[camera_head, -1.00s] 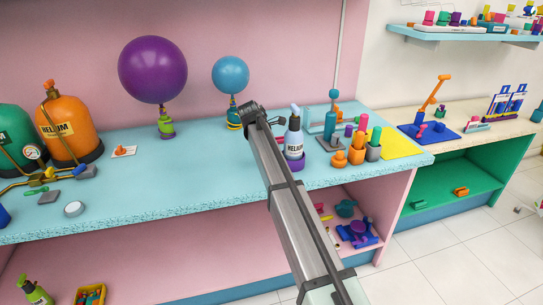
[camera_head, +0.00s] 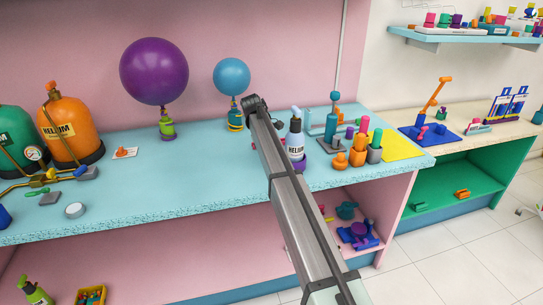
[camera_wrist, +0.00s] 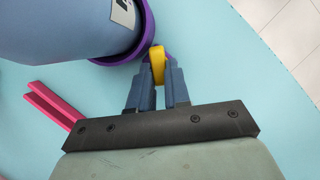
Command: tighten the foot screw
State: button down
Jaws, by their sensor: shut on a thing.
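In the wrist view, my gripper (camera_wrist: 157,88) has its two blue fingers shut on a small yellow screw (camera_wrist: 157,64). The screw sits at the edge of a purple foot ring (camera_wrist: 147,30). The ring goes round the base of a large blue-grey bottle (camera_wrist: 60,25). In the head view, the same bottle (camera_head: 295,141), labelled HELIUM, stands upright on the bench in its purple foot, just right of my arm. My gripper and the yellow screw are hidden behind my arm there.
A pink forked piece (camera_wrist: 52,105) lies left of my gripper. Orange and grey cups (camera_head: 357,152) with pegs stand right of the bottle. Two balloons, purple (camera_head: 153,70) and blue (camera_head: 231,76), stand behind.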

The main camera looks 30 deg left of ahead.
jog(key=shift+w+m+g, duration=0.15)
jog(key=shift+m+g, duration=0.25)
jog(key=shift+m, duration=0.6)
jog(key=c, duration=1.4)
grip_release()
jog(key=shift+o, duration=0.2)
jog(key=shift+r, duration=0.15)
jog(key=shift+a+r, duration=0.3)
jog(key=shift+r, duration=0.2)
jog(key=a, duration=0.3)
jog(key=w+a, duration=0.1)
jog(key=a, duration=0.7)
jog(key=shift+w+a, duration=0.1)
jog(key=shift+w, duration=0.1)
jog(key=shift+a, duration=0.35)
